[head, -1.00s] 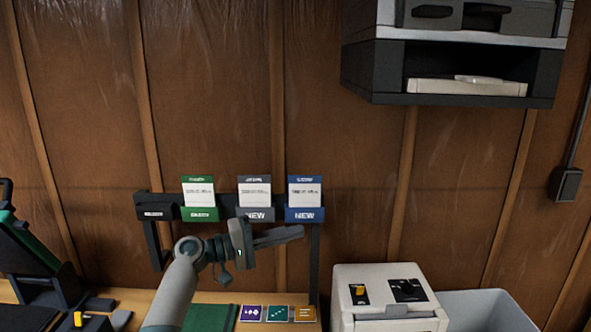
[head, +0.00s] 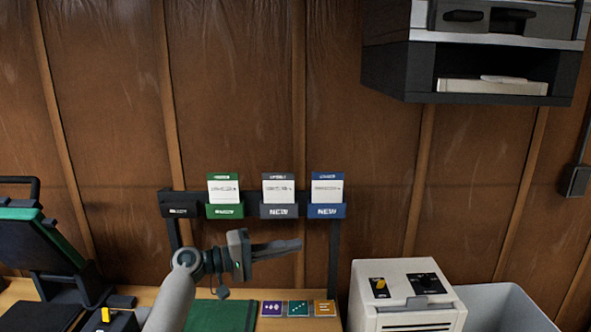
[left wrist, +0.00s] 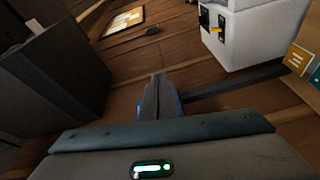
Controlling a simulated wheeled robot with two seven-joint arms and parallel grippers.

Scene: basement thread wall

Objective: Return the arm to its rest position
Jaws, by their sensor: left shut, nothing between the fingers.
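My left arm comes up from the bottom of the head view. Its gripper (head: 275,249) is shut and empty, pointing right, in front of the wall and below the card holders. In the left wrist view the closed fingers (left wrist: 158,97) show in the middle with nothing between them. My right gripper is in neither view.
A rack holds green (head: 224,211), grey (head: 278,211) and blue (head: 326,210) pockets with cards. Several coloured squares (head: 299,308) and a green mat (head: 222,316) lie on the bench. A white machine (head: 405,284), a grey bin (head: 505,300) and a wall shelf (head: 380,75) stand right.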

